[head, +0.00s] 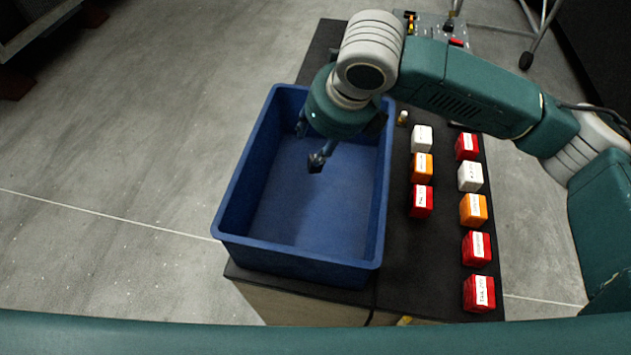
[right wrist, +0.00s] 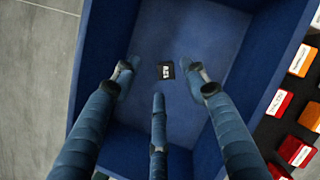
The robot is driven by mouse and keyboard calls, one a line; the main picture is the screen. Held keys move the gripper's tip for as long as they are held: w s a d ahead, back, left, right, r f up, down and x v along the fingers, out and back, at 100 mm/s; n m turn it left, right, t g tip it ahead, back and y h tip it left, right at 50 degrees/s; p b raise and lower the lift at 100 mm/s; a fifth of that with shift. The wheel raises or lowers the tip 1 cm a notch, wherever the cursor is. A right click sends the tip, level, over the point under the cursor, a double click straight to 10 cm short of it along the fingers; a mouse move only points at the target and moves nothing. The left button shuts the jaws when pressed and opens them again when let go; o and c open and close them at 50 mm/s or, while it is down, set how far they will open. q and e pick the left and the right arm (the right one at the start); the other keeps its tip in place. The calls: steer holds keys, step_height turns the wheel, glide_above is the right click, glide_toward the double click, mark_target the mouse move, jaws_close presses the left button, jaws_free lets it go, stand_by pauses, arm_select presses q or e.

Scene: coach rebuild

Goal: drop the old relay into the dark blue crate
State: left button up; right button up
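The dark blue crate (head: 232,200) stands open on the left part of a black-topped bench. My right gripper (head: 312,150) reaches down inside it, toward its far end. In the right wrist view its fingers are spread apart and open. A small black block with a white label, which looks like the old relay (right wrist: 165,71), shows between and beyond the fingertips against the crate floor. No finger appears to touch it; whether it rests on the floor or is just above it I cannot tell. The head view does not clearly show it. My left gripper is out of view.
Several red, white and orange labelled blocks (head: 421,200) stand in two columns on the black bench top (head: 445,270) right of the crate. A small control panel (head: 430,25) is at the far end. Grey floor lies open on the left.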

steer(key=shift+r, duration=0.15)
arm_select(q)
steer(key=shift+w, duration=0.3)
arm_select(e)
steer(key=v, duration=1.1)
steer(key=shift+s+r, duration=0.15)
steer(key=shift+r, duration=0.2)
